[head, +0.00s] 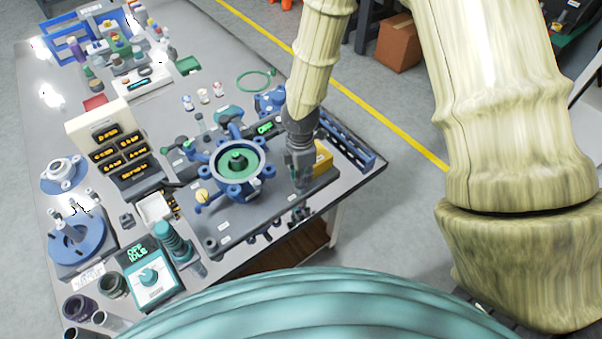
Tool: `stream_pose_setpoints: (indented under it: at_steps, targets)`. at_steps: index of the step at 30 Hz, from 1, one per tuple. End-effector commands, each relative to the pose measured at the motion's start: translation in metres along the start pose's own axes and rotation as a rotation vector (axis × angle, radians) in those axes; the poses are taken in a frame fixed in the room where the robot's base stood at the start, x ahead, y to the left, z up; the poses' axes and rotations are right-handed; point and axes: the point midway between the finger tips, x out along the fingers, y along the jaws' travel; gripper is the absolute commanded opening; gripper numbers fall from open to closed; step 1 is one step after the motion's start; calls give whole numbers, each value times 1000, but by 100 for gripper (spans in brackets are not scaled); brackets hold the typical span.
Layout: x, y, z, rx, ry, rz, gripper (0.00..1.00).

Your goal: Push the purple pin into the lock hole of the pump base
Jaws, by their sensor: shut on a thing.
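My gripper (300,182), dark grey, points down over the right part of the dark base plate, beside a yellow block. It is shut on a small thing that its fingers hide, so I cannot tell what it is. I cannot make out the purple pin. The pump base (249,221) appears to be the dark plate, with a round blue housing (217,176) and a green centre to the left of my gripper. The lock hole is too small or hidden to see.
A yellow block (323,157) stands close behind my gripper's right side. The bench's right edge is near it. A control box (152,283) reading OFF IDLE, a display panel (98,124) and a blue round stand (78,243) occupy the left. A green ring (254,73) lies behind.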

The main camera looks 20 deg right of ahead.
Motion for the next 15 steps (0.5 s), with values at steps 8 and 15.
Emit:
stream_pose_setpoints:
  at_steps: [8,15]
  targets:
    - [1,0,0,0,0,0,0]
    - [1,0,0,0,0,0,41]
